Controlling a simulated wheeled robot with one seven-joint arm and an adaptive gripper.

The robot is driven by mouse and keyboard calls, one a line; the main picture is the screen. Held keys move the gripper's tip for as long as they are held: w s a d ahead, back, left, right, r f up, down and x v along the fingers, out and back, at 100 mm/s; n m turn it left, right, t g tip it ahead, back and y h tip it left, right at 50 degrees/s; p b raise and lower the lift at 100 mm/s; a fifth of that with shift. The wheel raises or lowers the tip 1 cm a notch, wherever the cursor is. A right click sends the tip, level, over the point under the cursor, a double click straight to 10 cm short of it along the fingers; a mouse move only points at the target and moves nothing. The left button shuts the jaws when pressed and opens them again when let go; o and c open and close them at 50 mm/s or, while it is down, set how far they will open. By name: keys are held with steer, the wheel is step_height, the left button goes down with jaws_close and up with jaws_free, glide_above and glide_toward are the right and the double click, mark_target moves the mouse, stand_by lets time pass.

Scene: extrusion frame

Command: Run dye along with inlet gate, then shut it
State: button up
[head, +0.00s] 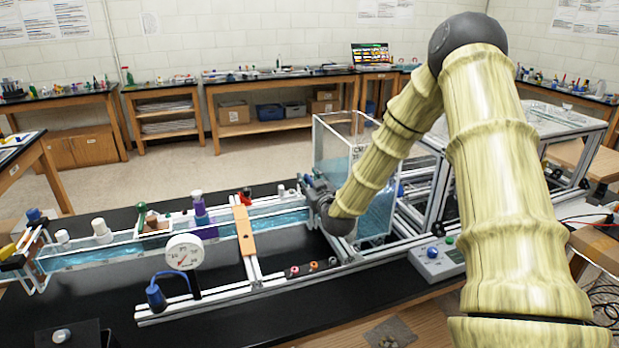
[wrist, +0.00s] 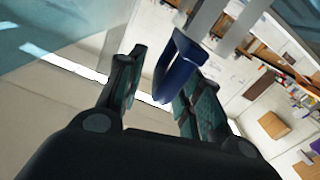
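The clear flume channel (head: 90,257) holds blue water and runs from the left to a clear tank (head: 338,135) at its right end. My gripper (head: 308,185) is at that end, beside the tank, mostly hidden by my arm. In the wrist view my gripper (wrist: 155,88) is open, with a blue loop-shaped handle (wrist: 180,68) between its fingers. The handle is close to the right finger, with a gap to the left finger. It hangs by grey bars and may belong to the inlet gate. A purple bottle (head: 201,216), possibly the dye, stands at the channel.
A round gauge (head: 184,252) and a wooden crosspiece (head: 243,231) stand along the channel. A control box (head: 437,259) with a green and a blue knob sits right of the tank's foot.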

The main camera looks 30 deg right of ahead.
steer(key=shift+w, duration=0.2)
jaws_close()
steer(key=shift+r, duration=0.1)
